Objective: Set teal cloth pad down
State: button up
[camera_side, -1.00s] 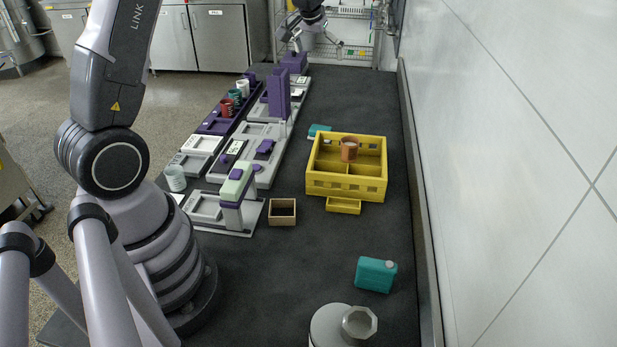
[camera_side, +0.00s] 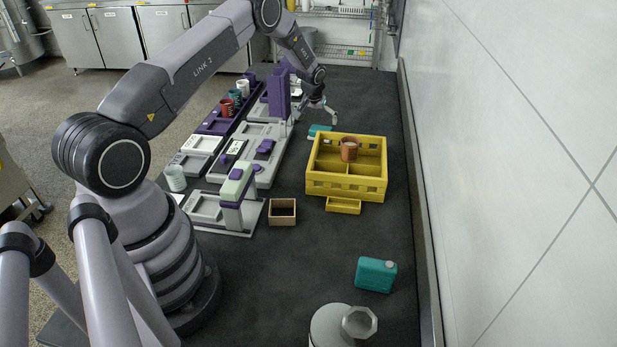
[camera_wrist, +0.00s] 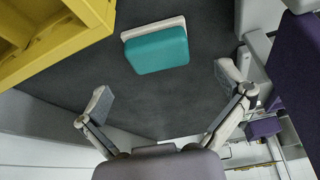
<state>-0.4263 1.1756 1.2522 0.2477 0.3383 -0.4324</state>
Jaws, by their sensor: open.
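The teal cloth pad (camera_wrist: 158,51) lies on the dark bench top in the wrist view, with a pale edge or base along its far side. My gripper (camera_side: 325,117) is open and empty in the side view, above the bench close to the pad. In the wrist view my gripper's fingers (camera_wrist: 165,90) are spread wide, and the pad lies beyond them, apart from both.
The yellow crate (camera_side: 345,182) holds a brown cup (camera_side: 349,149). The purple and grey mill station (camera_side: 279,95) stands left of my gripper. A small wooden box (camera_side: 282,211) and a teal canister (camera_side: 375,274) are nearer. The bench right of the crate is clear.

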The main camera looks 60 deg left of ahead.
aim_at(321, 128)
jog(key=shift+x, duration=2.7)
jog(key=shift+w+r, duration=0.1)
jog(key=shift+w, duration=0.05)
jog(key=c, duration=1.1)
jog(key=shift+r, duration=0.1)
